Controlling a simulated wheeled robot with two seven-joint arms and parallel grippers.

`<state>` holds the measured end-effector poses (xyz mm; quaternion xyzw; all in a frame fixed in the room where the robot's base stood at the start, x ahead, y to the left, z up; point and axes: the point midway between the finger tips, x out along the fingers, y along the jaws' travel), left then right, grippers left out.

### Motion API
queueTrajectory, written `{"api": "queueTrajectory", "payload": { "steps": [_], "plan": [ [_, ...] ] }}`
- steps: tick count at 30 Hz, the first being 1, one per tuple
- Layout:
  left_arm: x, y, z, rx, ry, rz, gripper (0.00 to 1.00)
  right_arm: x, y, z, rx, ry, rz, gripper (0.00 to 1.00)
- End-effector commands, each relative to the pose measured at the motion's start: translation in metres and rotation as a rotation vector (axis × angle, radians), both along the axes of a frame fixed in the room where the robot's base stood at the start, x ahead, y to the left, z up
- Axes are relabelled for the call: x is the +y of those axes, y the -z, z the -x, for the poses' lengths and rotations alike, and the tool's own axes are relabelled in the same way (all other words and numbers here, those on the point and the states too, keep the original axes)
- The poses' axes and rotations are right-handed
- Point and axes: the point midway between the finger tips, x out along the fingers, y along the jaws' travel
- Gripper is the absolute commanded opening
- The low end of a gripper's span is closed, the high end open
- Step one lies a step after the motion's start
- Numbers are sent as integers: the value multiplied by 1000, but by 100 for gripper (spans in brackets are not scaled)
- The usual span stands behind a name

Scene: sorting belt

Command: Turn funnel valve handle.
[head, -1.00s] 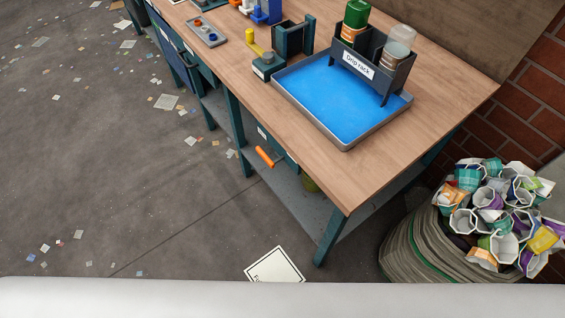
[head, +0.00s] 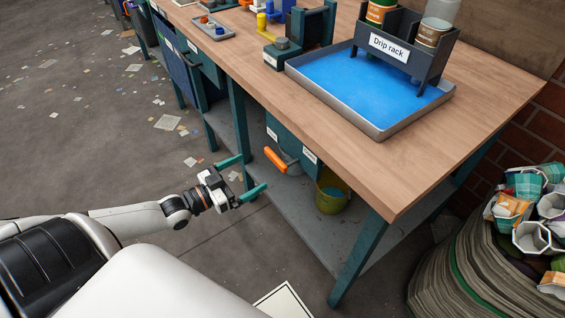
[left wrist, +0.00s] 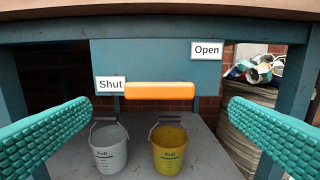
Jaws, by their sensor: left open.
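The orange valve handle (head: 274,160) sticks out below the bench top, in front of a teal panel (left wrist: 155,60). In the left wrist view the handle (left wrist: 160,91) lies level beside the "Shut" label (left wrist: 111,84); the "Open" label (left wrist: 207,50) is higher, to the right. My left gripper (head: 254,172) is open and empty, in front of the handle and apart from it. Its two teal fingers flank the handle in the left wrist view. No funnel is recognisable. My right gripper is not in view.
A grey bucket (left wrist: 108,150) and a yellow bucket (left wrist: 170,150) stand on the lower shelf (left wrist: 205,155). The workbench (head: 350,150) carries a blue tray (head: 375,132) with a drip rack (head: 388,46). A sack of used cups (head: 470,260) stands at right. Open floor lies at left.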

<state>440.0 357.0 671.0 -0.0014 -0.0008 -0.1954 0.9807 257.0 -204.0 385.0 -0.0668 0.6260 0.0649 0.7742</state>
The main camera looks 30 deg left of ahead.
Motion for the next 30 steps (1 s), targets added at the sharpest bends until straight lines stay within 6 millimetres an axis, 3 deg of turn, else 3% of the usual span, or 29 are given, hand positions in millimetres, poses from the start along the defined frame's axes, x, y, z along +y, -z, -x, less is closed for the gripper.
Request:
{"api": "queueTrajectory", "payload": {
  "steps": [6,15,27,30],
  "plan": [
    [-17,1,-43,-6,-1,0,100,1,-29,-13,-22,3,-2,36],
    [-33,1,-82,-2,-1,-2,100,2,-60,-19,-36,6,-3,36],
    [-37,0,-90,1,0,-3,100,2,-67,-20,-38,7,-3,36],
    [-37,0,-90,1,0,-3,87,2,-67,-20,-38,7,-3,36]
  ]
}}
